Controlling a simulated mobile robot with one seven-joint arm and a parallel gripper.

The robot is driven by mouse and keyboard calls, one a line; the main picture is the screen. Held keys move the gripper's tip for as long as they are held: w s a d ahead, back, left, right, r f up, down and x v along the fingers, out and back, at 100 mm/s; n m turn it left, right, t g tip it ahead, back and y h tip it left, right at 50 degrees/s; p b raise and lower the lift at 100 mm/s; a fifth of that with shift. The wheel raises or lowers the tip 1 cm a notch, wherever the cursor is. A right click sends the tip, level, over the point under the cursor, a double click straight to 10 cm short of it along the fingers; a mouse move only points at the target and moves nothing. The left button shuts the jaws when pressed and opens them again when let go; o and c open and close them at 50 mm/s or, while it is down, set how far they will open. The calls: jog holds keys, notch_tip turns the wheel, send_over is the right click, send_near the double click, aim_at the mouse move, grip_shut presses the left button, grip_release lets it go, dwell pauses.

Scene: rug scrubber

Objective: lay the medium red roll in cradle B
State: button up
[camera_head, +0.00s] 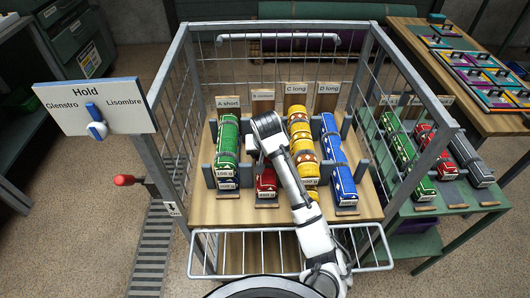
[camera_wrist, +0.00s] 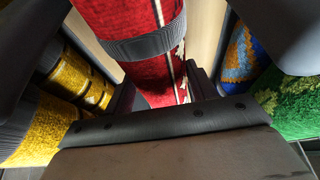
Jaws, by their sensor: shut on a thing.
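The red roll (camera_head: 266,181) is in the cradle B column of the wire cart, between the green roll (camera_head: 228,140) and the yellow roll (camera_head: 303,148). Its near end shows low between the dark posts; whether it bears on the cradle I cannot tell. The "B medium" sign (camera_head: 263,98) stands behind. My gripper (camera_head: 264,138) is over the roll's far part, hiding it. In the wrist view the red roll (camera_wrist: 150,75), with a grey band, runs between my gripper's (camera_wrist: 155,50) dark fingers, which are shut on it.
A blue roll (camera_head: 338,158) lies in cradle D. The cart's wire walls (camera_head: 180,110) and front rail (camera_head: 240,232) surround the cradles. A green side table (camera_head: 455,196) at right holds more rolls. A "Hold" sign (camera_head: 95,107) stands at left.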

jog(key=o, duration=1.3)
jog(key=shift+f, duration=0.1)
jog(key=v, duration=1.1)
jog(key=shift+r, duration=0.3)
jog(key=shift+s+r+p, duration=0.25)
jog(key=shift+r+p, duration=0.05)
jog(key=shift+p, duration=0.15)
